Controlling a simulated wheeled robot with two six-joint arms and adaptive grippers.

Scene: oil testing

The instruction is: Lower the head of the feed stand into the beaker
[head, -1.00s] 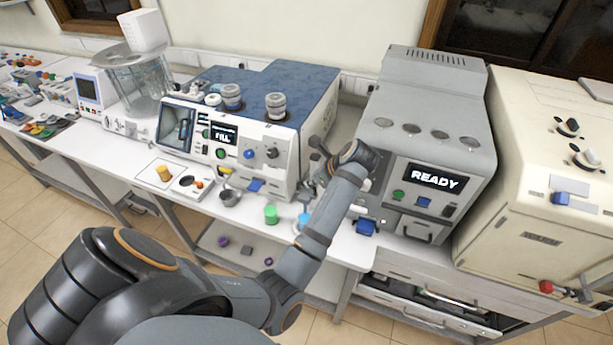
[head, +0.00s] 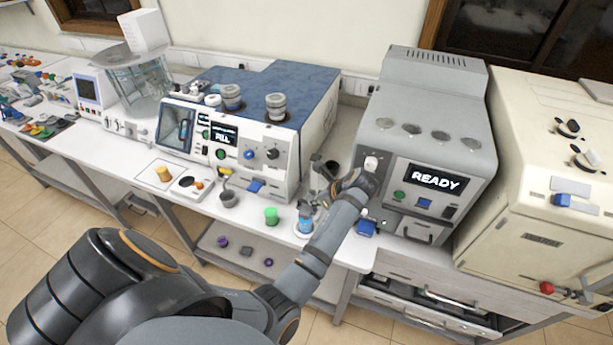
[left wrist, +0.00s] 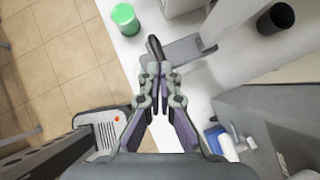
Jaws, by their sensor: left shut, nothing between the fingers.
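My left gripper (left wrist: 158,98) is shut and empty. In the left wrist view its closed fingers point toward a grey flat piece (left wrist: 186,50) with a dark rod, which may be part of the feed stand; contact cannot be told. In the head view my left wrist is in front of the grey READY machine and hides part of this spot. A black round-topped piece (head: 332,167) stands just behind it. My right gripper is not in view.
A green cup (head: 271,215), also in the left wrist view (left wrist: 125,18), stands near the bench's front edge. A dark grey cup (head: 228,199) is farther left. The white FILL machine (head: 285,185) and grey READY machine (head: 400,80) flank the spot.

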